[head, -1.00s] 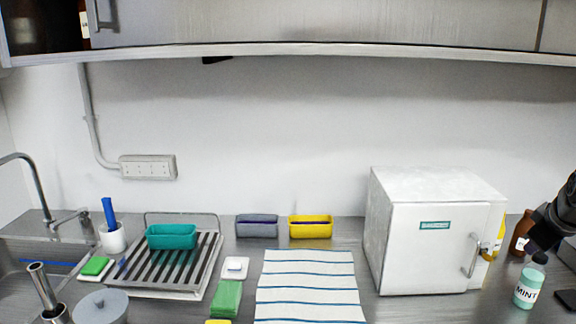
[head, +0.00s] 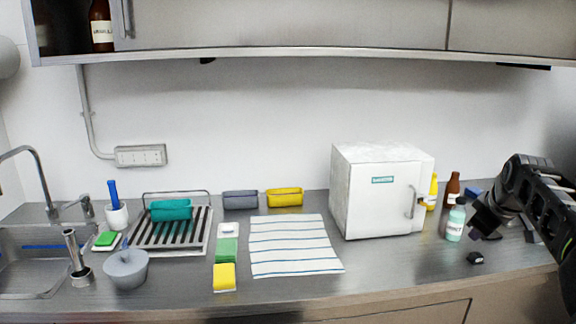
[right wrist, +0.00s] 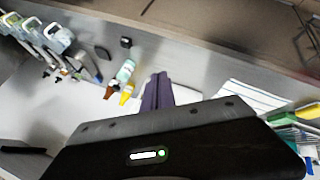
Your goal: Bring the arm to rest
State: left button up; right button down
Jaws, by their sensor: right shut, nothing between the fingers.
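My right gripper (head: 478,226) is at the right of the head view, over the counter just right of the mint bottle (head: 455,224). Its dark purple fingers are together with nothing between them. In the right wrist view the shut fingers (right wrist: 157,92) point over the counter, and the mint bottle (right wrist: 126,70) shows to their left. My right arm reaches in from the right edge. My left gripper is not in view.
A white freezer (head: 376,205) stands left of the gripper, its door shut. A yellow bottle (head: 432,195), a brown bottle (head: 453,188) and a small black item (head: 475,258) are close by. A striped towel (head: 290,245) lies further left. An overhead cabinet (head: 290,25) spans the top.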

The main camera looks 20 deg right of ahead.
jog(key=w+a+f+m+t, duration=0.1)
jog(key=w+a+f+m, duration=0.15)
jog(key=w+f, duration=0.3)
jog(key=w+a+f+m+t, duration=0.1)
jog(key=w+a+f+m, duration=0.1)
jog(key=w+a+f, duration=0.35)
jog(key=s+a+f+m+y, duration=0.1)
jog(key=a+f+y, duration=0.1)
jog(key=a+f, duration=0.75)
jog(key=s+a+f+m+y, duration=0.15)
jog(key=a+f, duration=0.45)
jog(key=f, duration=0.6)
jog(key=s+a+f+g+y, duration=0.1)
jog(key=s+a+f, duration=0.4)
jog(key=a+f, duration=0.15)
jog(key=s+a+f+g+y, duration=0.1)
jog(key=s+a+f+g, duration=0.1)
jog(key=s+a+f, duration=0.5)
jog(key=s+a+f+n+g+y, duration=0.1)
jog(key=s+a+f+g, duration=0.1)
jog(key=s+a, duration=0.6)
jog(key=s+a+f+n+g+y, duration=0.1)
jog(key=s+a+f, duration=0.3)
jog(key=s+a, duration=0.4)
jog(key=s+g, duration=0.1)
jog(key=s, duration=0.2)
jog(key=shift+s+f+g, duration=0.2)
jog(key=shift+f+g, duration=0.1)
jog(key=shift+g, duration=0.1)
